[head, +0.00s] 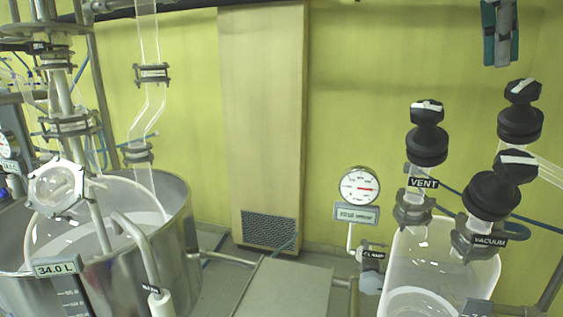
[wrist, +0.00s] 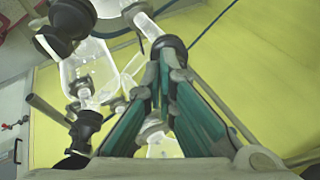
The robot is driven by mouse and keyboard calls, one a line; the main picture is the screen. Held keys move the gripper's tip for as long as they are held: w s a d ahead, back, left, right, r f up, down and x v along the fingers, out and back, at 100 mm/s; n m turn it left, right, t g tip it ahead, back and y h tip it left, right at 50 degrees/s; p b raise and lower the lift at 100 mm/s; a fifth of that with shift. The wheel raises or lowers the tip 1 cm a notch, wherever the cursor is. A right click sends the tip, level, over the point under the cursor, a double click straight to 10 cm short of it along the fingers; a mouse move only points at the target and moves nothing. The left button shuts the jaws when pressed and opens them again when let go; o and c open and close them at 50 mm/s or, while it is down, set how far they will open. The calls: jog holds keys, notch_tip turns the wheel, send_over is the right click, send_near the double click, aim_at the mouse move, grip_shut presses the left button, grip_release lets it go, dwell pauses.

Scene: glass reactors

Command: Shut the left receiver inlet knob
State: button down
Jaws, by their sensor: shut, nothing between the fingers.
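My gripper (head: 501,62) hangs at the top right of the head view, above the black knobs and apart from them. Its teal fingers are shut and empty, and they also show in the wrist view (wrist: 167,82). Three black knobs with white bars on top stand in the head view: one above the VENT label (head: 427,135), one above the VACUUM label (head: 492,195), and an unlabelled one behind (head: 520,120). No inlet label is readable, so I cannot tell which is the left receiver inlet knob. In the wrist view, a black knob (wrist: 170,45) shows just beyond the fingertips.
A glass receiver (head: 430,262) stands below the VENT and VACUUM knobs. A round gauge (head: 360,186) is left of them. A steel vessel (head: 170,240) with glass pipes fills the left side. Open space lies before the yellow wall (head: 370,90).

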aim_at(522, 91)
jog(key=b+x, duration=0.4)
jog(key=x, duration=0.2)
jog(key=shift+f, duration=0.35)
jog(key=shift+d, duration=0.2)
dwell(0.3)
jog(key=shift+w+r+p, duration=0.3)
jog(key=shift+w, duration=0.05)
jog(key=shift+w+d+r+p, duration=0.15)
jog(key=shift+w+d+p, duration=0.1)
jog(key=shift+w+p, duration=0.2)
jog(key=shift+w+d+r+p, duration=0.3)
jog(key=shift+w+r+p, duration=0.3)
jog(key=shift+p, duration=0.15)
dwell(0.3)
jog(key=shift+w+a, duration=0.1)
jog(key=shift+a, duration=0.05)
dwell(0.3)
